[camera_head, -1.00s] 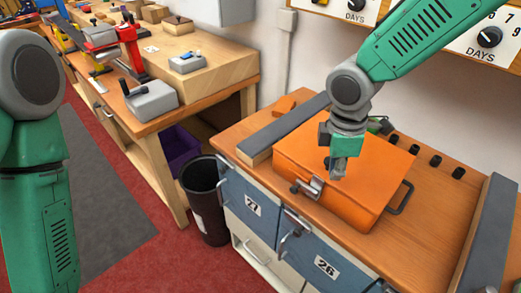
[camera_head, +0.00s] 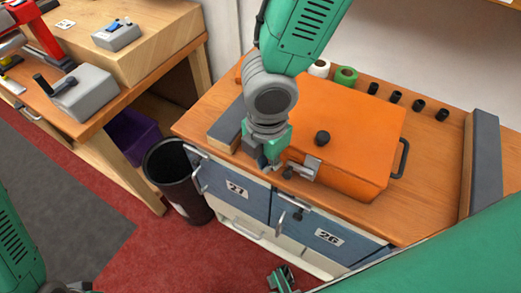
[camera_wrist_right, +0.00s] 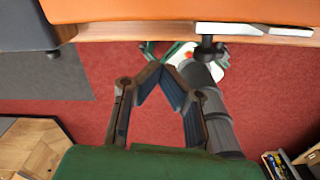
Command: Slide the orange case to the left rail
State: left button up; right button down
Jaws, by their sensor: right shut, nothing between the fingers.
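The orange case (camera_head: 345,120) lies flat on the wooden cabinet top, with a dark knob on its lid, a metal latch in front and a dark handle at right. The left rail (camera_head: 226,132), dark grey on wood, is close to its left side; my arm hides whether they touch. My right gripper (camera_head: 266,163) is shut and empty at the case's front left corner, left of the latch. In the right wrist view its fingers (camera_wrist_right: 165,80) point toward the case's edge (camera_wrist_right: 180,12). A green and dark part at the bottom edge may be my left gripper (camera_head: 283,280).
A right rail (camera_head: 482,165) stands across bare wood from the case. Small black cylinders (camera_head: 396,97) and a green roll (camera_head: 346,77) sit behind the case. A black bin (camera_head: 175,178) stands on the floor between the cabinet and the workbench (camera_head: 165,45).

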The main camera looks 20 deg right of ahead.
aim_at(276, 170)
jog(key=f, duration=0.2)
jog(key=w+f, duration=0.1)
jog(key=shift+d+f, duration=0.4)
jog(key=shift+w+d+r, duration=0.1)
jog(key=shift+w+d, duration=0.35)
jog(key=shift+d, duration=0.85)
jog(key=shift+w+d+p, duration=0.4)
jog(key=shift+d+p, duration=0.05)
jog(key=shift+p, duration=0.35)
jog(key=shift+w+d, duration=0.1)
jog(key=shift+w, duration=0.05)
pick_arm(q)
jog(key=shift+a+r, duration=0.3)
jog(key=shift+r, duration=0.35)
